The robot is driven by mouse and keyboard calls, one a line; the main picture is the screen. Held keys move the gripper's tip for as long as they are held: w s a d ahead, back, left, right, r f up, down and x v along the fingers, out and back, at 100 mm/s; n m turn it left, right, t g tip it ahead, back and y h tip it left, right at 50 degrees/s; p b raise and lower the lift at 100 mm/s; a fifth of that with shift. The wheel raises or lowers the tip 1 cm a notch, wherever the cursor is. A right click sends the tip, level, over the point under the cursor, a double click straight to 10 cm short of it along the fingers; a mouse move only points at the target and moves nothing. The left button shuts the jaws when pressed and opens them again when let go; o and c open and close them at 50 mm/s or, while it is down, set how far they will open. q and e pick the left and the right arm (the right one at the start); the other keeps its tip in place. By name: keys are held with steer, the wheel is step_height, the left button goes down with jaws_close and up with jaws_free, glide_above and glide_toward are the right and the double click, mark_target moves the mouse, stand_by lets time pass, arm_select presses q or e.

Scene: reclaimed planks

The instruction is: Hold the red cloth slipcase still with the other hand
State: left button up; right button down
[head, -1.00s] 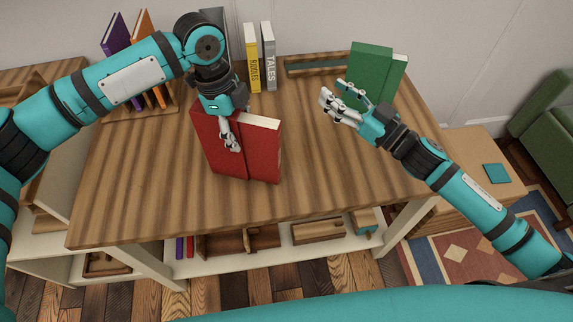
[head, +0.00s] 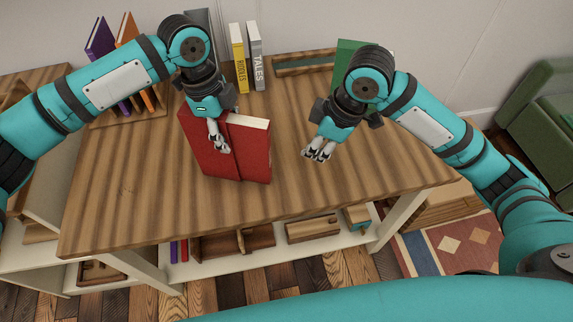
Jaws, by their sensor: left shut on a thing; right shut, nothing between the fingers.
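The red cloth slipcase (head: 252,155) stands upright on the wooden tabletop, left of centre. A pale top edge shows at its right part. My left gripper (head: 219,145) reaches down from above and is shut on the slipcase, with its fingers over the front face and hiding part of it. Whether something sits inside the slipcase is hard to tell. My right gripper (head: 318,155) is shut and empty, pointing down to the right of the slipcase, with a clear gap between them.
A yellow book (head: 239,58) and a grey book (head: 256,55) stand at the back. Purple (head: 102,45) and orange (head: 128,32) books stand at the back left. A green book (head: 345,62) is partly hidden behind my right arm. The front tabletop (head: 150,205) is clear.

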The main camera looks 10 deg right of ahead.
mark_target(267, 166)
steer(key=x, duration=1)
steer(key=shift+s+f, duration=0.1)
steer(key=shift+s, duration=0.25)
steer(key=shift+w+a, duration=0.3)
steer(key=shift+a, duration=0.25)
steer(key=shift+w+a, duration=0.3)
steer(key=shift+a, duration=0.25)
steer(key=shift+w+a, duration=0.3)
steer(key=shift+a, duration=0.3)
steer(key=a, duration=0.1)
steer(key=w+a, duration=0.1)
steer(key=a, duration=0.2)
steer(key=shift+w, duration=0.4)
steer(key=shift+d, duration=0.1)
steer(key=shift+s+d, duration=0.1)
